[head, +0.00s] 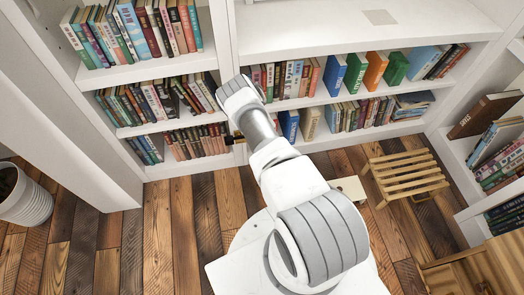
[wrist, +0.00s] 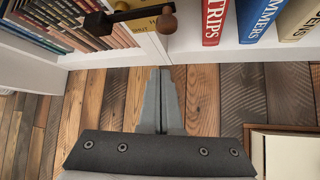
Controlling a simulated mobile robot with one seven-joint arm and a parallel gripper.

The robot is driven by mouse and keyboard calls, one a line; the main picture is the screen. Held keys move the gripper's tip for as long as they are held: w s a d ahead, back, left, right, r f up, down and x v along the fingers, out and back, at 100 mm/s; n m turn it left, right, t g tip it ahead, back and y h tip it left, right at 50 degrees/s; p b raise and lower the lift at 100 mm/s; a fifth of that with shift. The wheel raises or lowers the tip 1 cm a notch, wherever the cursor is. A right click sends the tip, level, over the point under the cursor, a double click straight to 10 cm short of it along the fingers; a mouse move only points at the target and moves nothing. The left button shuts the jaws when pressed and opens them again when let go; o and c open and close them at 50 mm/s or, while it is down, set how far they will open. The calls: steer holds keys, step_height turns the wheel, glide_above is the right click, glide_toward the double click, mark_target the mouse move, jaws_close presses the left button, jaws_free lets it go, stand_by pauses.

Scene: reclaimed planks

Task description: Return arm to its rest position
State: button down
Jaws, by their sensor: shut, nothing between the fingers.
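My arm stretches from my base toward the white bookshelf (head: 235,55) in the head view. The arm's own links hide my gripper in that view. In the wrist view my gripper (wrist: 160,75) is shut, with its two grey fingers together and nothing between them. It is above the plank floor (wrist: 220,95), close in front of the lowest shelf. A dark knob-like object (wrist: 166,22) with a yellow part shows just beyond the fingertips, apart from them in the picture.
Bookshelves full of books line the back and right. A slatted wooden stool (head: 404,174) stands on the floor to the right, with a cream box (head: 349,187) beside it. A white pot (head: 24,198) is at the far left. Plank floor (head: 150,235) is clear left of my base.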

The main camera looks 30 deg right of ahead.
steer(key=shift+s+r, duration=0.2)
